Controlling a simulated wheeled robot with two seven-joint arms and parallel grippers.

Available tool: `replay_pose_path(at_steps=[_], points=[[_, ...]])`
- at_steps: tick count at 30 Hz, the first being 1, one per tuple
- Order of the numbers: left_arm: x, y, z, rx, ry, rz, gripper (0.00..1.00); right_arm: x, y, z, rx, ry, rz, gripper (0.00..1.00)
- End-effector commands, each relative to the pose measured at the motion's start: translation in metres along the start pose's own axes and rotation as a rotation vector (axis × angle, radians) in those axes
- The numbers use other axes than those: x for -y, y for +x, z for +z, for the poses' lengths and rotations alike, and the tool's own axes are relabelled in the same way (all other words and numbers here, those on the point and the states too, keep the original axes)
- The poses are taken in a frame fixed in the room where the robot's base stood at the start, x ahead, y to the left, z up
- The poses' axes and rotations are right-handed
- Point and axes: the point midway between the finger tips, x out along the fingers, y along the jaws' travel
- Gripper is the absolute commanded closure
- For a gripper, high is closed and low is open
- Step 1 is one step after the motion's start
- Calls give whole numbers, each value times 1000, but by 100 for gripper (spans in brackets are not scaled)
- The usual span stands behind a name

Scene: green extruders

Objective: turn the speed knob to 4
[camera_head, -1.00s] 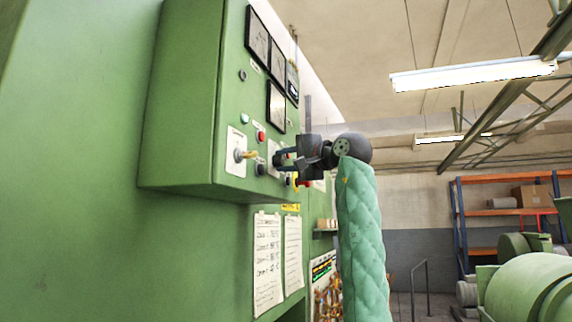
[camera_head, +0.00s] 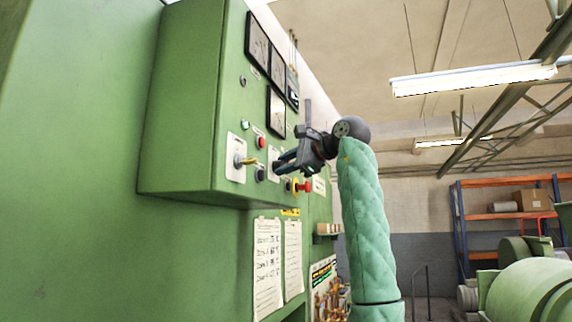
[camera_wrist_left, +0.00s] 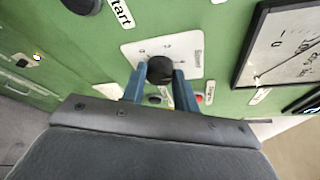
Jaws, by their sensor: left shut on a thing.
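The black round knob (camera_wrist_left: 160,69) sits on a white dial plate (camera_wrist_left: 187,53) in the left wrist view. The plate has small markings and a label that I cannot read clearly. My left gripper (camera_wrist_left: 159,78) has its two blue fingers on either side of the knob and is shut on it. In the head view the left gripper (camera_head: 281,162) reaches the front of the green control cabinet (camera_head: 185,110), its fingers slanting down to the panel. The knob's pointer is hidden, so its setting cannot be read. My right gripper is not in view.
A yellow-handled switch (camera_head: 247,161) is left of the gripper. A red button (camera_head: 262,142) is above the fingers, and a red knob (camera_head: 304,187) is below. Dark meters (camera_head: 276,110) are higher up. Paper sheets (camera_head: 267,265) hang below.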

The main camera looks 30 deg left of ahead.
Motion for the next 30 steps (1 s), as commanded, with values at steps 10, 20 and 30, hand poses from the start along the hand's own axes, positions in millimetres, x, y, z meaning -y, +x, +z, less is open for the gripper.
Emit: replay_pose_path(at_steps=[10, 20, 30], points=[[0, 0, 0, 0, 18, 8, 93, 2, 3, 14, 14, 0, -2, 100], [0, 0, 0, 0, 17, 8, 49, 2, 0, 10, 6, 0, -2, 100], [-1, -4, -1, 0, 17, 7, 49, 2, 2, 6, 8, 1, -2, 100]])
